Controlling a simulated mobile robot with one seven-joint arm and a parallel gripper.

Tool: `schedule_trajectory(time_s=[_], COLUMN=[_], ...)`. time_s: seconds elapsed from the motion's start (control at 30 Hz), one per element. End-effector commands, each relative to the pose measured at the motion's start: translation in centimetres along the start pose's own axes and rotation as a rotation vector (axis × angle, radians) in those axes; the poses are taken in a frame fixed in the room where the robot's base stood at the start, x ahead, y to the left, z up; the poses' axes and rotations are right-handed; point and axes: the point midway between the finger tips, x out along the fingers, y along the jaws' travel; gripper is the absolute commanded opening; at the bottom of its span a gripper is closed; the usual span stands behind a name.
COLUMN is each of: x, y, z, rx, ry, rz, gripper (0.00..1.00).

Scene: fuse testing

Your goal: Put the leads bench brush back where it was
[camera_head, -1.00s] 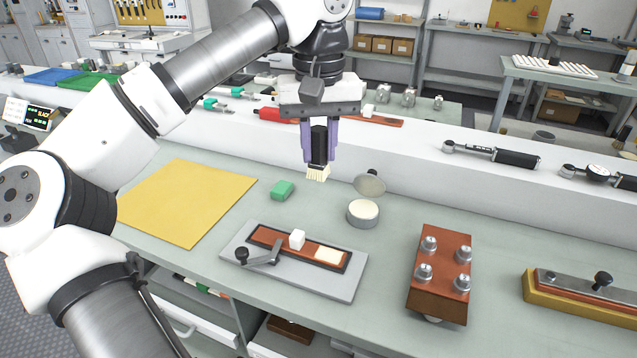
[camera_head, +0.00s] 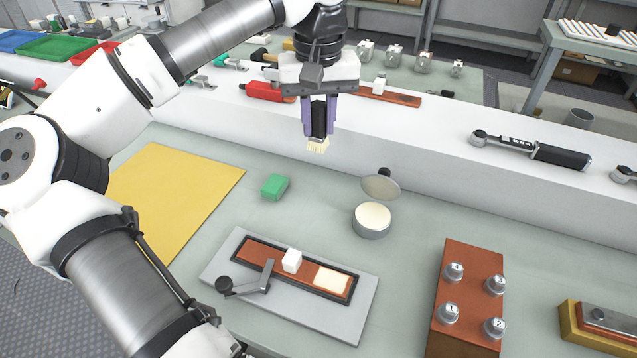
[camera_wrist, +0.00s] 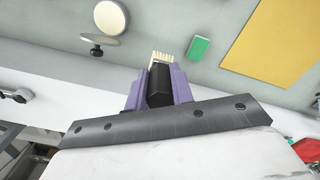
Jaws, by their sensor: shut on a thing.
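A small brush with a black handle and cream bristles (camera_head: 317,146) is held upright, bristles down, in my gripper (camera_head: 319,128). The gripper's purple fingers are shut on the black handle. The brush hangs above the green bench, near the face of the raised white ledge, apart from both. In the wrist view the bristles (camera_wrist: 162,58) stick out beyond the fingertips, and the black handle sits between the purple fingers (camera_wrist: 158,85).
Below stand a green block (camera_head: 274,187), a round tin (camera_head: 371,220) with its lid tilted open, and a grey fixture plate (camera_head: 222,269) with a white cube. A yellow mat (camera_head: 185,190) lies left. On the ledge are a red-handled tool (camera_head: 268,91) and torque wrench (camera_head: 560,156).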

Motion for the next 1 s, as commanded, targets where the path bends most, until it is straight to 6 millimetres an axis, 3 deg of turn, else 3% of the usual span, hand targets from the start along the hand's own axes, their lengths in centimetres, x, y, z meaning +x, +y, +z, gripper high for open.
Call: schedule_trajectory(time_s=[0.2, 0.33, 0.67, 0.83, 1.0], x=[5.9, 8.5, 11.5, 14.0, 14.6], y=[0.0, 0.0, 0.0, 0.0, 0.0], z=[0.1, 0.1, 0.1, 0.1, 0.1], rx=[0.001, 0.0, 0.0, 0.0, -0.001], ry=[-0.004, -0.003, -0.002, -0.002, 0.001], rz=[0.002, 0.001, 0.002, 0.001, 0.001], gripper=[0.0, 0.0, 0.0, 0.0, 0.0])
